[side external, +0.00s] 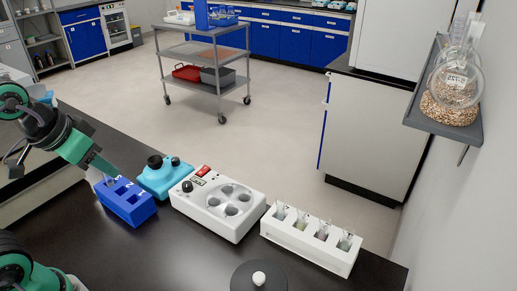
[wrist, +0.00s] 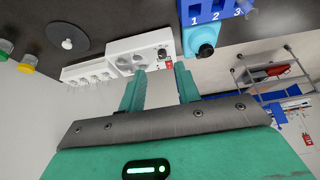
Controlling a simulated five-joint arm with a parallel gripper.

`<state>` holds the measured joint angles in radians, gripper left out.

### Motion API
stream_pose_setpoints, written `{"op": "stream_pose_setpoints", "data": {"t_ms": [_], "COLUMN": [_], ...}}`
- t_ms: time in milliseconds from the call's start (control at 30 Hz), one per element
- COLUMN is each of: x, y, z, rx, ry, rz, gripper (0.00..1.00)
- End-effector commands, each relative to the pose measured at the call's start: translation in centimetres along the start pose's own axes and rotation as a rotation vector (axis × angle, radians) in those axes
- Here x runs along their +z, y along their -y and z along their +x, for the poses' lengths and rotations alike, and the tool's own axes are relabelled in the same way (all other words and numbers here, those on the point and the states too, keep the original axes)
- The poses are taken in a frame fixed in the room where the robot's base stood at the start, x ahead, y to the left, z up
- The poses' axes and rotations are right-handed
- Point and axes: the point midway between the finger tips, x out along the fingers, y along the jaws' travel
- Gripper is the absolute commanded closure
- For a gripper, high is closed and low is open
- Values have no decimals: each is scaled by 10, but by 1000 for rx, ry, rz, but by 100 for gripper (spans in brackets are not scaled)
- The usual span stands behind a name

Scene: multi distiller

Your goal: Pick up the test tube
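The blue rack (side external: 127,206) with numbered slots stands on the dark bench at left in the side view. A clear test tube (side external: 107,179) appears to stand up at its far left end, just below my gripper (side external: 108,168); the tube is small and partly hard to make out. In the wrist view the rack (wrist: 212,12) is at the top, marked 1, 2, 3, with what seems to be the tube (wrist: 248,8) beside the 3. My gripper (wrist: 160,84) has its two green fingers apart with nothing visible held between them.
A turquoise device (side external: 166,178) stands next to the rack, then a white device with round wells (side external: 190,200). A white rack (side external: 308,249) holds several tubes at right. A black disc with a white knob (side external: 245,280) lies in front. Bare bench lies before the blue rack.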

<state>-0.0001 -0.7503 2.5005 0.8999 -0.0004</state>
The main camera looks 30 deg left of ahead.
Motion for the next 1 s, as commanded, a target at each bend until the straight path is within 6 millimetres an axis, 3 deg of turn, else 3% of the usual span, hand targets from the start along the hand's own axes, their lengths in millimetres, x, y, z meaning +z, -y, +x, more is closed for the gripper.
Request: {"op": "stream_pose_setpoints", "data": {"t_ms": [367, 667, 1000], "x": [-17, -68, -128], "y": [-7, -32, -78], "z": [-2, 0, 18], "rx": [13, 46, 76], "ry": [21, 86, 171], "rz": [9, 34, 67], "gripper": [67, 67, 67]}}
